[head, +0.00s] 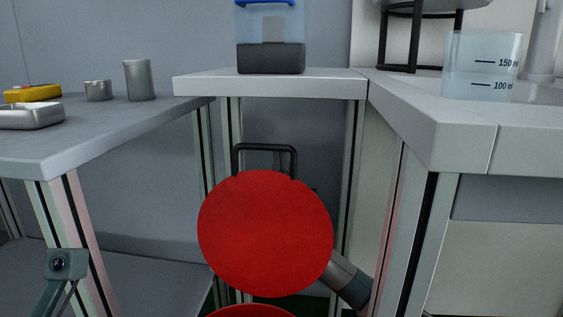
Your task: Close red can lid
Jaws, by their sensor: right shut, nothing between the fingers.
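The red can's lid (265,233) is a round red disc, raised nearly upright in the lower middle of the head view. Part of the red can (252,311) shows as a red curve at the bottom edge; the rest is out of frame. My right arm comes in from the lower right and passes behind the lid. My right gripper (342,272) is shut and empty, mostly hidden by the lid; I cannot tell whether it touches it. A bracket of my left arm shows at lower left, but its fingers do not.
A black looped bar (265,147) rises behind the lid. A grey table (110,130) stands left with metal cups (138,80), a tray (32,117) and a yellow item (33,93). White counters (450,140) with a beaker (482,66) stand right and behind.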

